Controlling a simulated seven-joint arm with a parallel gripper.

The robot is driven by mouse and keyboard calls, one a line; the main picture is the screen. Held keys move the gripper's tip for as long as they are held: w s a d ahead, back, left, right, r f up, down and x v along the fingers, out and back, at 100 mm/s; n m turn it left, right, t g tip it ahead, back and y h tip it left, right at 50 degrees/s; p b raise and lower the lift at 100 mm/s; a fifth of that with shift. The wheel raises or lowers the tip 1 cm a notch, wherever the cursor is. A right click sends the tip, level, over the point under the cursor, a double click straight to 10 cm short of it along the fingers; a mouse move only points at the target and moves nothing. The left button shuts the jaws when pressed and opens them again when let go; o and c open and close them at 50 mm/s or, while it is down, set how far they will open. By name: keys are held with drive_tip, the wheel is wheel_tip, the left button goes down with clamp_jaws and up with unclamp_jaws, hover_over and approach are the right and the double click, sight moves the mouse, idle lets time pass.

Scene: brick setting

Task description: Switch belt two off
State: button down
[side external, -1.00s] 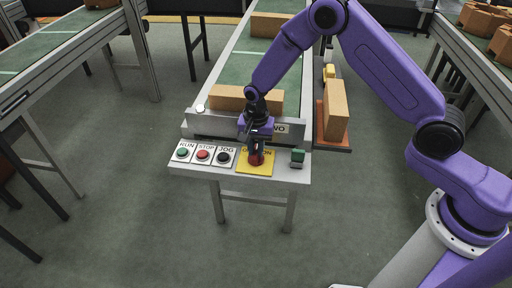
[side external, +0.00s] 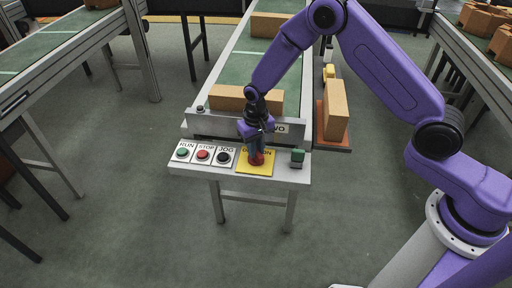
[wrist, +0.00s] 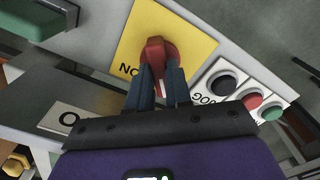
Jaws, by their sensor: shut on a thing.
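A red rotary knob (side external: 257,159) sits on a yellow plate (side external: 254,170) at the right part of the white control panel. A white mark shows between the fingers. The other lettering on the plate is partly hidden. A small lamp (side external: 200,108) on the belt's end looks dark.
Green RUN (side external: 182,152), red STOP (side external: 203,154) and black JOG (side external: 224,157) buttons lie left of the knob. A green block-like switch (side external: 297,156) stands to its right. Tan boxes (side external: 228,97) rest on the belt behind; another box (side external: 336,110) stands right of it.

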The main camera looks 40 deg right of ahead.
drive_tip(key=shift+n, duration=0.7)
drive_tip(key=c, duration=1)
unclamp_jaws()
drive_tip(key=shift+c, duration=0.2)
wheel_tip(320, 180, up, 18)
drive_tip(key=shift+f, duration=0.25)
